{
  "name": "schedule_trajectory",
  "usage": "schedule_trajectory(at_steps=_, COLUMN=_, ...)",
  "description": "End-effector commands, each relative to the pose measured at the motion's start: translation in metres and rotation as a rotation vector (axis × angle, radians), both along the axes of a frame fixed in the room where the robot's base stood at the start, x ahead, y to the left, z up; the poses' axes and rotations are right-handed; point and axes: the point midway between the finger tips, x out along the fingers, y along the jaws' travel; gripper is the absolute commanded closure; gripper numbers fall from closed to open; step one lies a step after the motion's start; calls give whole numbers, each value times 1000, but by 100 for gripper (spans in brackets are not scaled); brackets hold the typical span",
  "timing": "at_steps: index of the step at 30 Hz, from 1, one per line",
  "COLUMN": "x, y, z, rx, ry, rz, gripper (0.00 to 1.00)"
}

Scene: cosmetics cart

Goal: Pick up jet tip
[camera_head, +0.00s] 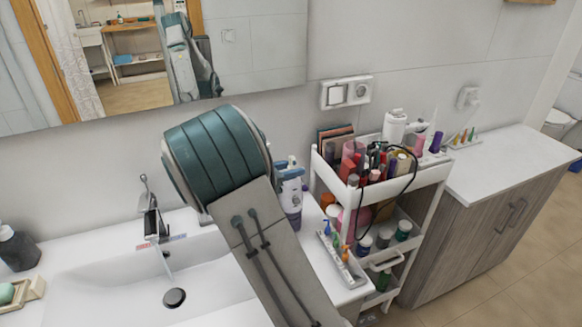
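Several small coloured jet tips (344,253) stand in a narrow white holder (353,274) on the counter strip between the sink and the cart. Blue, green, yellow and orange ones show. A second group of small coloured tips (463,137) stands in a white holder on the cabinet at the right. They are too small to tell in detail. My arm (215,160) rises in the middle of the view, with its teal joint above the sink's right side. My gripper is not visible, so I cannot tell its position or whether it holds anything.
A white cart (435,172) packed with cosmetics and a looping black cable stands beside the counter. A blue-and-white bottle (291,195) stands between my arm and the cart. The sink (100,285) with a faucet (153,215) is at left. The cabinet top (505,165) is mostly clear.

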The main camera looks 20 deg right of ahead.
Motion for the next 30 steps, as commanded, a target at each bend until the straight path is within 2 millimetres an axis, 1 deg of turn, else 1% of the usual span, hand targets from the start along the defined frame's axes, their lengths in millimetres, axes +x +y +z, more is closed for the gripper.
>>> schedule_trajectory(at_steps=1, x=0, y=0, z=0, rx=0, ry=0, rz=0, gripper=86)
schedule_trajectory(at_steps=2, x=0, y=0, z=0, rx=0, ry=0, rz=0, gripper=94)
schedule_trajectory(at_steps=3, x=0, y=0, z=0, rx=0, ry=0, rz=0, gripper=100)
schedule_trajectory(at_steps=13, x=0, y=0, z=1, rx=0, ry=-1, rz=0, gripper=100)
schedule_trajectory(at_steps=17, x=0, y=0, z=6, rx=0, ry=-2, rz=0, gripper=100)
schedule_trajectory(at_steps=20, x=0, y=0, z=14, rx=1, ry=-4, rz=-1, gripper=100)
schedule_trajectory(at_steps=23, x=0, y=0, z=29, rx=2, ry=-6, rz=0, gripper=100)
schedule_trajectory(at_steps=25, x=-2, y=-1, z=44, rx=2, ry=-7, rz=-1, gripper=100)
schedule_trajectory(at_steps=30, x=-34, y=-11, z=61, rx=4, ry=-3, rz=0, gripper=100)
